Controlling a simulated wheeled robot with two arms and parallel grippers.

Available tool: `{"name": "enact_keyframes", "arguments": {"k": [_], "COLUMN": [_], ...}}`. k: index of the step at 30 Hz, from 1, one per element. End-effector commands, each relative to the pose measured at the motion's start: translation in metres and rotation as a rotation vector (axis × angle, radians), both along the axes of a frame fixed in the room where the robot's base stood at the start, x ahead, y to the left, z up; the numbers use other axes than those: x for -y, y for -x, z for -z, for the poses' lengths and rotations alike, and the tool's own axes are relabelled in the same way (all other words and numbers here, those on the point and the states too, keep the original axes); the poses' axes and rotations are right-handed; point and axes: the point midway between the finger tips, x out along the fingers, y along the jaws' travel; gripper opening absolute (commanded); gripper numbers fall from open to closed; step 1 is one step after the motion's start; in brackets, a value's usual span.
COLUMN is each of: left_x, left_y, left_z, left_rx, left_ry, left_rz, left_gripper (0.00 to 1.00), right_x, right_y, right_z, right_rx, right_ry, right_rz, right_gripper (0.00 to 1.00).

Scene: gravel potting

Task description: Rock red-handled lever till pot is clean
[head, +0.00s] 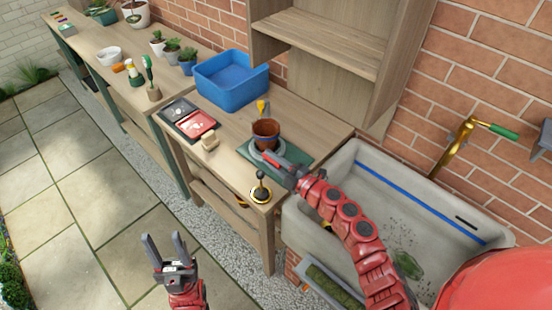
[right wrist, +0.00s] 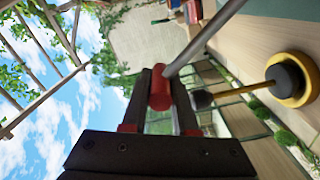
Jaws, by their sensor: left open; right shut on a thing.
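The terracotta pot (head: 265,134) stands upright on a grey round base (head: 254,154) on a green mat (head: 297,166). Dirt on its wall is too small to tell. My right gripper (head: 272,160) is in front of the pot, low beside the grey base. In the right wrist view it is shut on the red handle (right wrist: 160,90) of the lever, and the lever's grey rod (right wrist: 205,40) runs up to the right. In the head view the handle is mostly hidden by the gripper. My left gripper (head: 164,238) is open and empty over the paving.
A black knob on a yellow round base (head: 260,192) stands near the bench corner, close to my right gripper; it also shows in the right wrist view (right wrist: 290,78). A sink (head: 345,170) lies right. A blue crate (head: 230,88), red-and-black tray (head: 185,118) and tan block (head: 210,142) occupy the bench.

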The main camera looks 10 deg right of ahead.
Motion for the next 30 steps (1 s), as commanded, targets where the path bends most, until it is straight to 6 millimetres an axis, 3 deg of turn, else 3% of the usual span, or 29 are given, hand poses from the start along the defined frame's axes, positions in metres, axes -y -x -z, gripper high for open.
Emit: {"name": "enact_keyframes", "arguments": {"k": [18, 19, 23, 24, 30], "left_x": [0.0000, 0.0001, 0.0001, 0.0000, 0.0000], "left_y": [-0.0001, 0.0000, 0.0000, -0.0001, -0.0001], "left_z": [0.0071, 0.0070, 0.0070, 0.0069, 0.0068], "left_rx": [0.000, 0.000, 0.000, 0.000, 0.000], "left_ry": [0.000, 0.000, 0.000, 0.000, 0.000], "left_rz": [0.000, 0.000, 0.000, 0.000, 0.000], "left_gripper": [0.50, 0.50, 0.50, 0.50, 0.50], "right_x": [-0.0013, -0.0011, -0.0018, -0.0020, -0.0028], "right_y": [0.0027, 0.0028, 0.0028, 0.0028, 0.0030], "right_z": [0.0062, 0.0062, 0.0056, 0.0054, 0.0044], "right_rx": [0.022, 0.022, 0.023, 0.023, 0.024], "right_ry": [0.037, 0.037, 0.036, 0.035, 0.034], "right_rz": [0.006, 0.006, 0.005, 0.004, 0.003], "right_gripper": [0.00, 0.29, 0.52, 0.57, 0.57]}}
